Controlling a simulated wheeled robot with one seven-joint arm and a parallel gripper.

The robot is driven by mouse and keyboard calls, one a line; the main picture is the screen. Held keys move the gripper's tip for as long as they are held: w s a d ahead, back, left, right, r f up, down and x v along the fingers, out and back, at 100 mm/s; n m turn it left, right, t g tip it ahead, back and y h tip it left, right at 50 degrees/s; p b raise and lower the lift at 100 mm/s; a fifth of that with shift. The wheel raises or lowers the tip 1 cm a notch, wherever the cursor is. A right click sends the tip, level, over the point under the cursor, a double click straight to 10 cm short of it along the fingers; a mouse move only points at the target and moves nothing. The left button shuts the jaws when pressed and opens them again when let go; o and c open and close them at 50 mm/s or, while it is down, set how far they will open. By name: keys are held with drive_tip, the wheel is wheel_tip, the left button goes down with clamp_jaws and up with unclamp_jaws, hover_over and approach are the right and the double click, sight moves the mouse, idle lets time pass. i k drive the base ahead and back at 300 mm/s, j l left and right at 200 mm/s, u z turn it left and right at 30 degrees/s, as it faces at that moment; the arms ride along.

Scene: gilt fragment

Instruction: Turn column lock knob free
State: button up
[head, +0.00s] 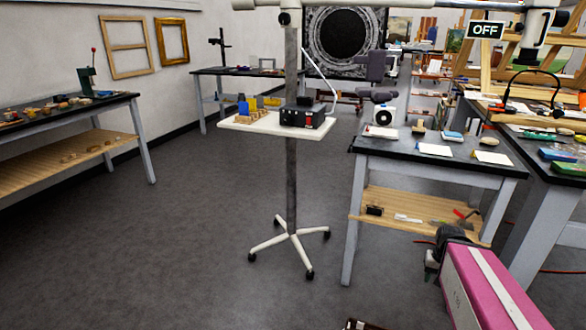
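The column is a dark upright pole (291,170) on a white wheeled base with several casters (289,240). A small dark round knob (284,18) shows near the top of the pole, just below a pale horizontal arm (400,18). It looks like the column's lock knob, but it is too small to tell its setting.
A black-topped bench (440,160) stands close on the right. A shelved table (70,108) is at left. Grey floor (190,240) is clear left of the stand.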

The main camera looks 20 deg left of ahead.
sight(284, 20)
drive_tip(key=u, duration=1.3)
